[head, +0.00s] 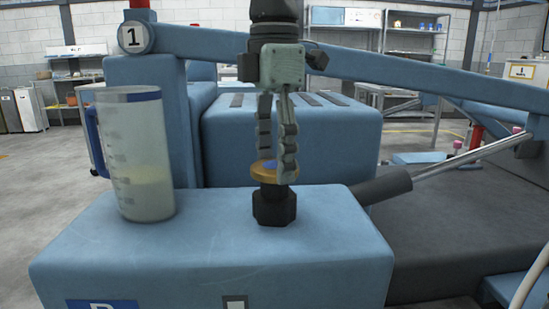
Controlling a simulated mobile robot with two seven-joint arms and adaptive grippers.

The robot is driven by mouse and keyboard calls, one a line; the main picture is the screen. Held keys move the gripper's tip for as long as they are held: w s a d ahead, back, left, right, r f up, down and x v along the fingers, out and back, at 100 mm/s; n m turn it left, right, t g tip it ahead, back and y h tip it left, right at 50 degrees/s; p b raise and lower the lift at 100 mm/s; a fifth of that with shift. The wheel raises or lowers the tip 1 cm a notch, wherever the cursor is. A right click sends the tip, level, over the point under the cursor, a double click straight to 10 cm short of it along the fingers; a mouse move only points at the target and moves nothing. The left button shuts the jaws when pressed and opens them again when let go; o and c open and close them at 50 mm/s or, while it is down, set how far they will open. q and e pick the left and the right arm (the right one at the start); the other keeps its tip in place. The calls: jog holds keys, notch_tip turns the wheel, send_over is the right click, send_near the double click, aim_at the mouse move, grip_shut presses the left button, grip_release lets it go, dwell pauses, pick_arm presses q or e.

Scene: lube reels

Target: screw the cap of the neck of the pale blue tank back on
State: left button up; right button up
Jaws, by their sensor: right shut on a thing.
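The pale blue tank (210,255) fills the lower middle of the head view. Its black neck (274,207) stands up from the top face. The fingers hide part of the cap. My left gripper is not in view.
A clear measuring jug (137,155) with a blue handle and pale liquid stands on the tank's left side. A blue beam (400,80) slopes behind the gripper. A grey cylinder with a rod (385,187) lies right of the neck. The tank top between jug and neck is clear.

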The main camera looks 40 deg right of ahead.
jog(key=shift+m, duration=0.7)
jog(key=shift+m, duration=1.2)
jog(key=m, duration=0.2)
jog(key=shift+m+b, duration=0.3)
jog(key=shift+m, duration=0.1)
jog(key=o, duration=1.7)
jog(key=shift+o, duration=0.2)
